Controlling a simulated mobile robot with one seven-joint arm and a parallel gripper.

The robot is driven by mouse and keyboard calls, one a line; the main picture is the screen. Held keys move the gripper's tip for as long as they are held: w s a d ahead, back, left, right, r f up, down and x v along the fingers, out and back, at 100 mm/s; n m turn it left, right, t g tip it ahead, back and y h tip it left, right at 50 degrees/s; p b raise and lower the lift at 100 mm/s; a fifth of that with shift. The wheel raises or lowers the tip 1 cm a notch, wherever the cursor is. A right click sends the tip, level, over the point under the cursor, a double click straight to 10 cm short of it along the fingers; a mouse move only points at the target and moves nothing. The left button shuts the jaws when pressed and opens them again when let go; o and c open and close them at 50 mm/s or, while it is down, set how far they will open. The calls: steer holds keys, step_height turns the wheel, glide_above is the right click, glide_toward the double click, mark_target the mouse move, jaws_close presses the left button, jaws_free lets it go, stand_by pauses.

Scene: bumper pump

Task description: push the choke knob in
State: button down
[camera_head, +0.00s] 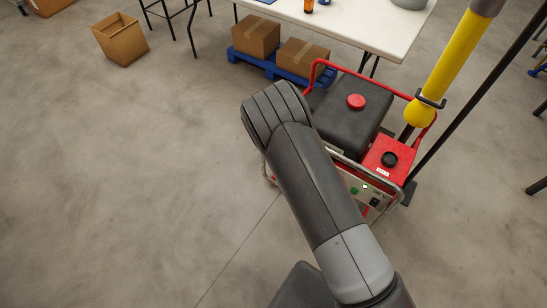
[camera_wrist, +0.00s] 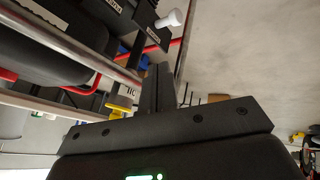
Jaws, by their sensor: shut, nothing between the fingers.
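The bumper pump (camera_head: 352,110) is a machine with a dark tank, a red cap and a red and metal frame; my arm covers part of its front. In the wrist view a white round-ended knob (camera_wrist: 171,19) sticks out from a dark panel beside a small label, which I cannot read clearly. It looks like the choke knob and stands out from the panel. My gripper (camera_wrist: 159,76) is shut and empty, its fingers below the knob in the picture and apart from it. In the head view my arm hides the gripper and the knob.
Metal and red frame bars (camera_wrist: 70,40) run close to my fingers in the wrist view. A yellow post (camera_head: 450,65) stands at the pump's right. A white table (camera_head: 350,25) and a blue pallet (camera_head: 290,72) with boxes are behind.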

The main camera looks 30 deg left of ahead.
steer(key=s+a+f+n, duration=0.2)
steer(key=s+f, duration=0.3)
steer(key=f, duration=0.4)
steer(key=shift+s+a+y, duration=0.15)
steer(key=shift+a+y, duration=0.2)
steer(key=shift+y, duration=0.05)
steer(key=shift+f, duration=0.1)
steer(key=w+a+f, duration=0.3)
steer(key=w+f, duration=0.4)
steer(key=w, duration=0.1)
steer(key=shift+w+a+f, duration=0.35)
steer(key=shift+w+f, duration=0.05)
